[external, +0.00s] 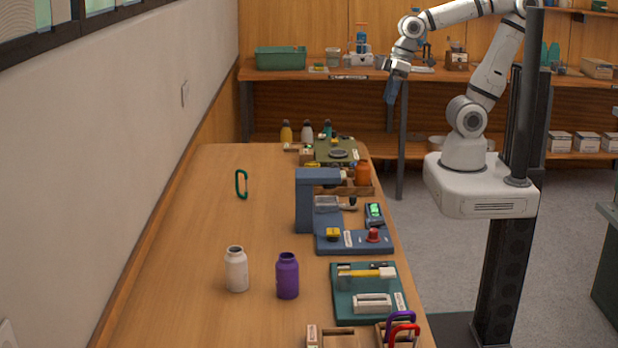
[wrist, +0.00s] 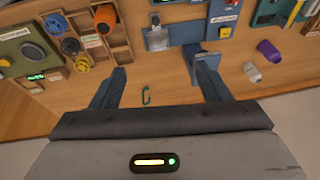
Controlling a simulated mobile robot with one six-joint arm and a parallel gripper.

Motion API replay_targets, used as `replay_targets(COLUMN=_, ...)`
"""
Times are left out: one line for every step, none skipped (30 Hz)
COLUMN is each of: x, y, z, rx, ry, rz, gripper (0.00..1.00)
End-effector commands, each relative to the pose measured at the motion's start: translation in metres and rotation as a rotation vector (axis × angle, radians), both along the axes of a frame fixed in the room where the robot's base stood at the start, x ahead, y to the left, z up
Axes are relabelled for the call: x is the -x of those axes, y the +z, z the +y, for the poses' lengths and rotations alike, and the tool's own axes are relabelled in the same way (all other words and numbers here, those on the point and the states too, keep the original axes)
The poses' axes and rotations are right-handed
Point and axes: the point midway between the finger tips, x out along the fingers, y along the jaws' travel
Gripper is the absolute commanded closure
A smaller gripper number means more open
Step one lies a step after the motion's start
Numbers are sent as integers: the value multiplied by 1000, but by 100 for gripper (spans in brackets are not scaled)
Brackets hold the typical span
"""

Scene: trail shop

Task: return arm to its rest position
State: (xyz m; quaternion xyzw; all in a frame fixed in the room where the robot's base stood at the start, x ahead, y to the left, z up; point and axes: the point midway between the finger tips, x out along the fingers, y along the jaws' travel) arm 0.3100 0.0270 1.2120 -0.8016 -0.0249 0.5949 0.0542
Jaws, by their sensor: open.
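My gripper (external: 393,88) hangs from my raised arm above the far right end of the wooden table (external: 200,215), pointing down. In the wrist view my gripper (wrist: 160,90) has its two fingers spread wide with nothing between them close up. The table surface lies well below the fingers. A green carabiner (external: 241,184) is on the table; it also shows in the wrist view (wrist: 146,95), far beneath the gap between the fingers.
A white bottle (external: 236,269) and a purple bottle (external: 287,276) stand on the near table. A shelf with a green bin (external: 281,58) stands behind.

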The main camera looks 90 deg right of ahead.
Motion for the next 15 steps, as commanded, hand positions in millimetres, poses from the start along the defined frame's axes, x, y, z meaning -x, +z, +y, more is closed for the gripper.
replay_targets(x=8, y=0, z=-10, rx=44, ry=10, rz=-19, gripper=30)
replay_targets(x=11, y=-1, z=-15, rx=66, ry=17, rz=-27, gripper=30)
replay_targets(x=14, y=-1, z=-19, rx=89, ry=24, rz=-35, gripper=30)
replay_targets(x=16, y=-1, z=-22, rx=103, ry=28, rz=-38, gripper=30)
replay_targets(x=17, y=-2, z=-24, rx=112, ry=31, rz=-40, gripper=30)
replay_targets(x=18, y=-2, z=-26, rx=121, ry=34, rz=-42, gripper=30)
replay_targets(x=18, y=-2, z=-27, rx=125, ry=35, rz=-43, gripper=30)
replay_targets(x=19, y=-2, z=-27, rx=126, ry=36, rz=-43, gripper=30)
replay_targets(x=18, y=-2, z=-27, rx=126, ry=36, rz=-43, gripper=30)
replay_targets(x=18, y=-2, z=-27, rx=126, ry=36, rz=-43, gripper=30)
replay_targets(x=18, y=-2, z=-27, rx=126, ry=36, rz=-43, gripper=30)
replay_targets(x=18, y=-2, z=-27, rx=125, ry=35, rz=-43, gripper=30)
replay_targets(x=18, y=-2, z=-27, rx=125, ry=35, rz=-43, gripper=30)
replay_targets(x=18, y=-2, z=-27, rx=125, ry=35, rz=-42, gripper=30)
replay_targets(x=18, y=-4, z=-27, rx=125, ry=35, rz=-41, gripper=30)
